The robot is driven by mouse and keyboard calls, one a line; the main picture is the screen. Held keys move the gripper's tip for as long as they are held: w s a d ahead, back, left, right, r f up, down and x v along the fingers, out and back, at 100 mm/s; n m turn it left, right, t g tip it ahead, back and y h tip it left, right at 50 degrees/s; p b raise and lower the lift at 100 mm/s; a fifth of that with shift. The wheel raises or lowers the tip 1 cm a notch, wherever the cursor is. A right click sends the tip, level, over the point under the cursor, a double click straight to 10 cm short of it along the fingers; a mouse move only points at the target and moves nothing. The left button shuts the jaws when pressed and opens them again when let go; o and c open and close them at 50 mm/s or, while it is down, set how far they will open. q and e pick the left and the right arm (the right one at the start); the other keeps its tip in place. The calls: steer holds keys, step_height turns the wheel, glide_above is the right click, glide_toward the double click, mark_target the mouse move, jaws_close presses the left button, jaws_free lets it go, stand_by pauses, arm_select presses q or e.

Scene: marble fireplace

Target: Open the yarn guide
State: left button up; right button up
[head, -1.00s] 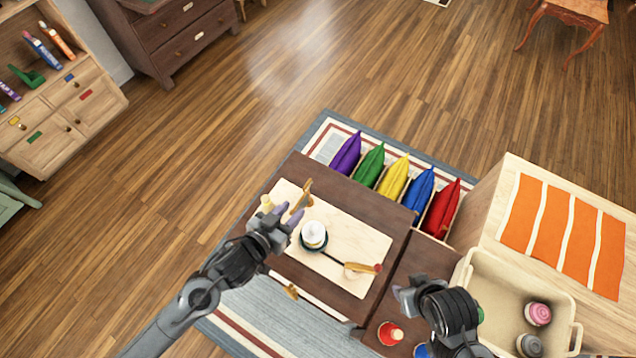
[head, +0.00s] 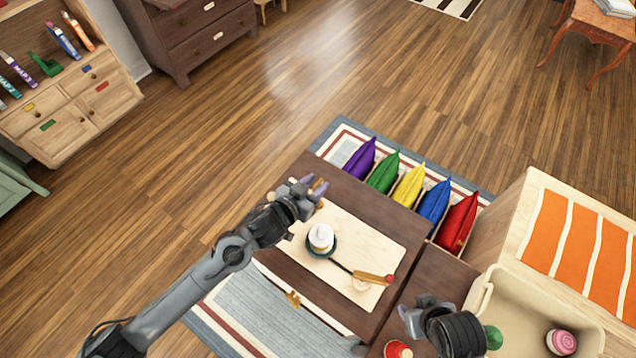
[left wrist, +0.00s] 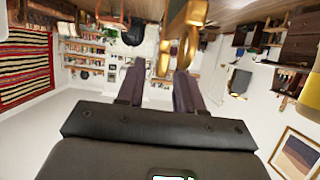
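A pale wooden board (head: 378,238) lies on the dark table. It carries a white spool (head: 321,236) on a dark round base, and a dark rod leads to a brass lever (head: 373,278) with a red tip. My left gripper (head: 313,187) is at the board's far left corner, beside a brass piece (head: 322,186) that looks like the yarn guide and is partly hidden by the fingers. In the left wrist view the fingers are apart, and a brass part with a ring (left wrist: 190,45) shows beyond the right fingertip. My right gripper (head: 408,316) is low, near the table's right part; its fingers are unclear.
Purple, green, yellow, blue and red cushions (head: 410,186) stand in a row behind the table. A beige bin (head: 515,308) is at the right, near a cabinet with an orange striped cloth (head: 580,243). A red-topped pot (head: 397,349) is near my right gripper.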

arm_select(q)
steer(key=shift+x, duration=0.85)
jaws_close()
